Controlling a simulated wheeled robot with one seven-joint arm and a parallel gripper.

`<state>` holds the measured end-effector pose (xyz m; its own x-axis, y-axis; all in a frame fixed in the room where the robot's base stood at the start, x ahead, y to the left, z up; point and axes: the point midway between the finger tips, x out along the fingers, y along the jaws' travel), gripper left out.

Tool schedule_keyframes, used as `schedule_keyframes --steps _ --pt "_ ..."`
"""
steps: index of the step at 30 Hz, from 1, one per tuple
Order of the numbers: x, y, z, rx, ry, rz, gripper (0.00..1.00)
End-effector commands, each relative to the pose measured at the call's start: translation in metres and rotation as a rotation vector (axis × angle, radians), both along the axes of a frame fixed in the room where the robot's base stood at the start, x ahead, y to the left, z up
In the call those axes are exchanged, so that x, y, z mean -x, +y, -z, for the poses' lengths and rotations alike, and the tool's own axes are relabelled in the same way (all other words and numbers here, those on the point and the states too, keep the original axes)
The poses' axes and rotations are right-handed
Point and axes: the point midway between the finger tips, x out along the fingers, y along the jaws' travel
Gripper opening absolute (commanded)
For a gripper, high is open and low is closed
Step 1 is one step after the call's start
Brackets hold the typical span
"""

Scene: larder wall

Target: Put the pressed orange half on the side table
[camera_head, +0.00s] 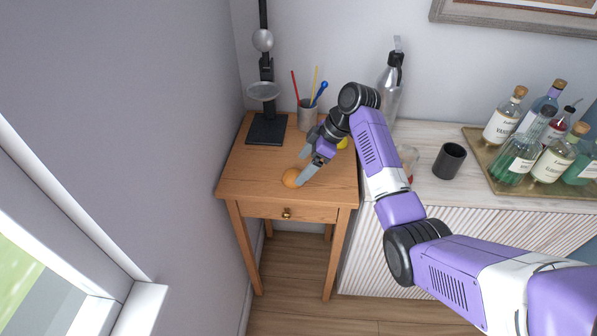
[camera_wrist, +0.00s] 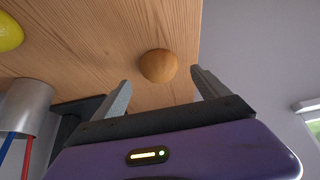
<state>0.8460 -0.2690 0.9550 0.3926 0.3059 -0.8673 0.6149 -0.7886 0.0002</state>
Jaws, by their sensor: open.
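The orange half (camera_head: 291,178) lies on the wooden side table (camera_head: 243,185), near the front middle of its top. It also shows in the wrist view (camera_wrist: 158,66), rounded side up, on the bare wood. My gripper (camera_head: 304,169) is over the table with its fingertips close to the orange half. In the wrist view my gripper (camera_wrist: 160,88) is open, and the orange half sits just beyond and between the two fingertips. Nothing is held between the fingers. Whether a fingertip touches the orange half I cannot tell.
A citrus press (camera_head: 266,128) and a cup of stirrers (camera_head: 308,115) stand at the table's back. A yellow lemon (camera_wrist: 9,32) lies near them. The cabinet on the right bears a dark cup (camera_head: 449,161) and a bottle tray (camera_head: 477,150). The table's front left is clear.

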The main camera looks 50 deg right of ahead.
Motion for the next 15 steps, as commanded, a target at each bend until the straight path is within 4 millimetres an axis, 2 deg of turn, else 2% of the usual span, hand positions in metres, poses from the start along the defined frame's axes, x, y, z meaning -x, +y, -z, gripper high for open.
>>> schedule_keyframes --steps 3,9,15 --pt "0.01 -0.01 -0.023 0.003 -0.005 0.002 0.85" --pt "0.024 -0.02 -0.053 0.003 -0.002 0.002 0.85" --pt "0.031 -0.024 -0.067 0.001 -0.002 0.001 0.85"
